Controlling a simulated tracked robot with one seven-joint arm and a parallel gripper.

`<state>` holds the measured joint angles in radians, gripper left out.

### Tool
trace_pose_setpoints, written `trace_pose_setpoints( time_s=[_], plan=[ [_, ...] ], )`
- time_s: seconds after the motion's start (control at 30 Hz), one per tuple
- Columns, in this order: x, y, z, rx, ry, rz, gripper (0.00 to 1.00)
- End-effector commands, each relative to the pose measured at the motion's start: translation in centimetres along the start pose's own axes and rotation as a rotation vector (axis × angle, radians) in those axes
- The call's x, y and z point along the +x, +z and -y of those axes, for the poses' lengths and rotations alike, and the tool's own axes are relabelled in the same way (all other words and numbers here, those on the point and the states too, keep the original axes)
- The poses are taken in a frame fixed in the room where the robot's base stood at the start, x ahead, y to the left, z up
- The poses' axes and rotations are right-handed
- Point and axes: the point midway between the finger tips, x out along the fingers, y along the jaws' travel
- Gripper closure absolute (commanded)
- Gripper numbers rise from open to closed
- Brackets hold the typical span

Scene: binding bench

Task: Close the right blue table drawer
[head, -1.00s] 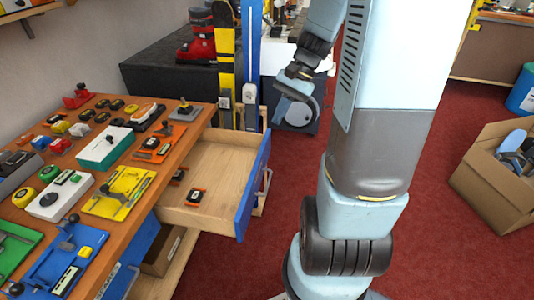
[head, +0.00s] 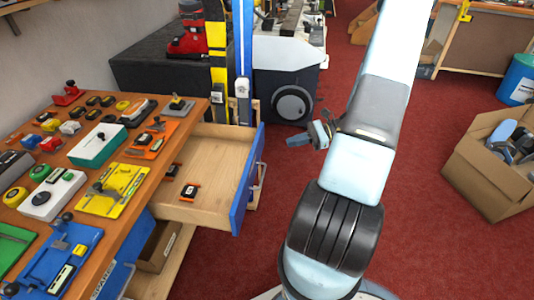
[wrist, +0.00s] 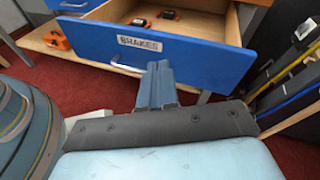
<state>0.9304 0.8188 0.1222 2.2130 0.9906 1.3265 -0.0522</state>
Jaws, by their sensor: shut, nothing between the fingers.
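The right blue table drawer (head: 248,182) is pulled well out from the wooden workbench (head: 150,160). In the wrist view its blue front (wrist: 205,58) bears a BRAKES label, and part of its metal handle shows below the label. Small orange-and-black items (head: 190,192) lie inside it. My gripper (head: 318,133) is to the right of the drawer front in the head view, apart from it. In the wrist view its fingers (wrist: 158,72) are together and empty, pointing at the lower middle of the front. Whether they touch it is unclear there.
Another blue drawer front (head: 116,280) is under the bench at the near left. Skis (head: 243,60) stand behind the open drawer. A cardboard box (head: 495,180) stands on the right. Red carpet between is clear.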

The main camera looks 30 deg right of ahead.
Motion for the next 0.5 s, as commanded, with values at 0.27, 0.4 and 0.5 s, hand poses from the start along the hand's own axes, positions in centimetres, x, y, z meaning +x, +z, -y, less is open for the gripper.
trace_pose_setpoints(
  time_s=[0.27,0.4,0.5],
  plan=[
    [-1.6,-6.5,-1.0,0.167,-0.233,0.135,1.00],
    [-2.0,-8.3,-1.4,0.212,-0.305,0.176,1.00],
    [-2.1,-8.9,-1.5,0.228,-0.331,0.190,1.00]
  ],
)
